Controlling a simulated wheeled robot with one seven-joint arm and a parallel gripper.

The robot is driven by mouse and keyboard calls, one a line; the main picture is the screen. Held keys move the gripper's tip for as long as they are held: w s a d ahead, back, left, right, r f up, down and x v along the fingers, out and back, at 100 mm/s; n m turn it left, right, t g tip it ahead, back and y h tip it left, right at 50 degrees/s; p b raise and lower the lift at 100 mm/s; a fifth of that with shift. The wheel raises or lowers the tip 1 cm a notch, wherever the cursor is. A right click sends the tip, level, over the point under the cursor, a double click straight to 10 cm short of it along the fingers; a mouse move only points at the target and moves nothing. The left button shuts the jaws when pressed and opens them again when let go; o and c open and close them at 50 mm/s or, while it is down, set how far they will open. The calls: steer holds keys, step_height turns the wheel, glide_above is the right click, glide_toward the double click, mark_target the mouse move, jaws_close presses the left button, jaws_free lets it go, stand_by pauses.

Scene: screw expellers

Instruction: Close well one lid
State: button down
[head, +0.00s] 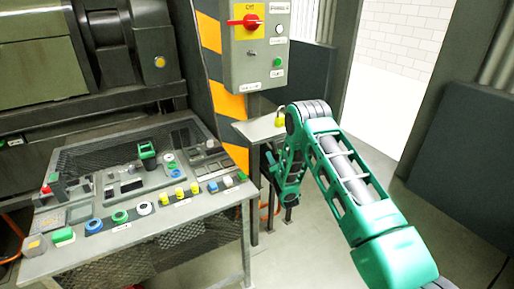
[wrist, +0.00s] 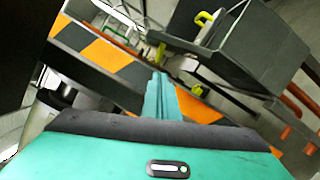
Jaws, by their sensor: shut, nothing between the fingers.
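My gripper (wrist: 160,82) shows in the wrist view with its teal fingers together and nothing between them. In the head view my gripper (head: 289,213) hangs low at the end of the green arm, right of the control desk. A dark grey box-like part (wrist: 262,48), possibly the lid, is at upper right in the wrist view, apart from the fingertips. I cannot tell how far any lid is open.
A control desk (head: 130,255) with several buttons stands at left. A grey switch box (head: 258,65) with a red knob is above the flat top. A striped orange and black barrier (wrist: 98,55) and orange pipes (wrist: 290,105) show in the wrist view. Floor at right is clear.

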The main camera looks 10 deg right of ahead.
steer(key=w+a, duration=0.2)
steer(key=w, duration=0.8)
steer(key=shift+r+n, duration=0.25)
steer(key=shift+n, duration=0.05)
